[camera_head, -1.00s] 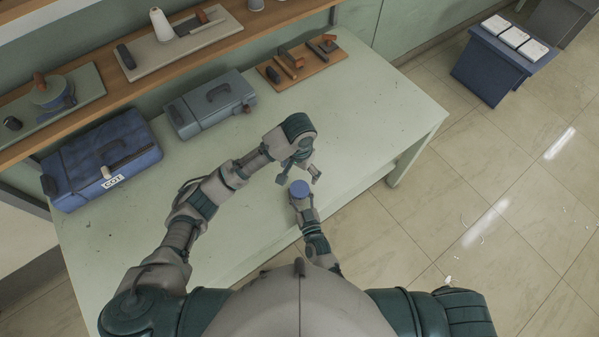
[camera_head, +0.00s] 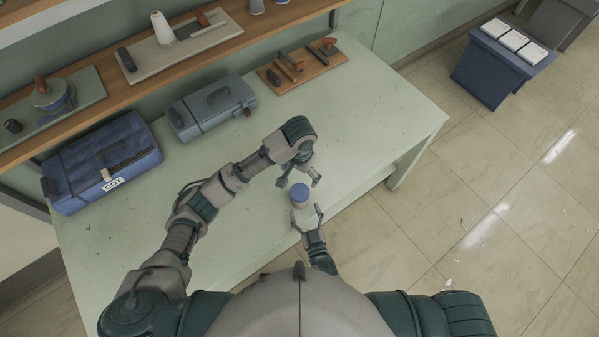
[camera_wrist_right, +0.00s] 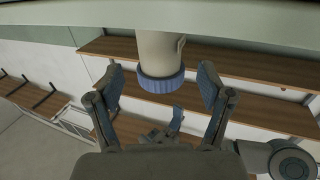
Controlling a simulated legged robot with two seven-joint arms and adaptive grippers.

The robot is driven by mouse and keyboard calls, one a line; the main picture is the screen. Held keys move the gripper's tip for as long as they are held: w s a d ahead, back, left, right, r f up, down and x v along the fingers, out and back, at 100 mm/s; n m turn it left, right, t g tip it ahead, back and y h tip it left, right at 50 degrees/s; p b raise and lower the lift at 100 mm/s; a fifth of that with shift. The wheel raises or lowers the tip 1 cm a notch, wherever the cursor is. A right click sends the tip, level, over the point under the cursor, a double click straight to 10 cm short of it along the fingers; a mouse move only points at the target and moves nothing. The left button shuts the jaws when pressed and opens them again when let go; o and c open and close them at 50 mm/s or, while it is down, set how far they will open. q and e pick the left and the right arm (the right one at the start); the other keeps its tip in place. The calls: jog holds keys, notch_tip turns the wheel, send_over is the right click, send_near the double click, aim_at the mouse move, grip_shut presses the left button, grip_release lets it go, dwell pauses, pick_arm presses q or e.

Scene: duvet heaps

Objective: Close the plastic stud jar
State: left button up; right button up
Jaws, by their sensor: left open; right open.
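The pale plastic jar (camera_head: 301,203) stands upright on the green table, with the blue ribbed lid (camera_head: 300,191) on its top. Whether the lid is fully tight I cannot tell. In the right wrist view the picture is upside down, with the jar (camera_wrist_right: 158,50) coming from the table at the top and the lid (camera_wrist_right: 160,85) below. My left gripper (camera_head: 298,182) is open just above and beyond the lid, apart from it. My right gripper (camera_head: 307,213) is open on the near side of the jar; its fingers (camera_wrist_right: 160,88) lie either side of the lid, with gaps.
A blue toolbox (camera_head: 101,160), a grey case (camera_head: 211,106) and a wooden tool board (camera_head: 302,66) stand along the back of the table. The table's right part (camera_head: 385,110) is clear.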

jog(key=v, duration=0.5)
jog(key=shift+s+d, duration=0.15)
jog(key=shift+s, duration=0.2)
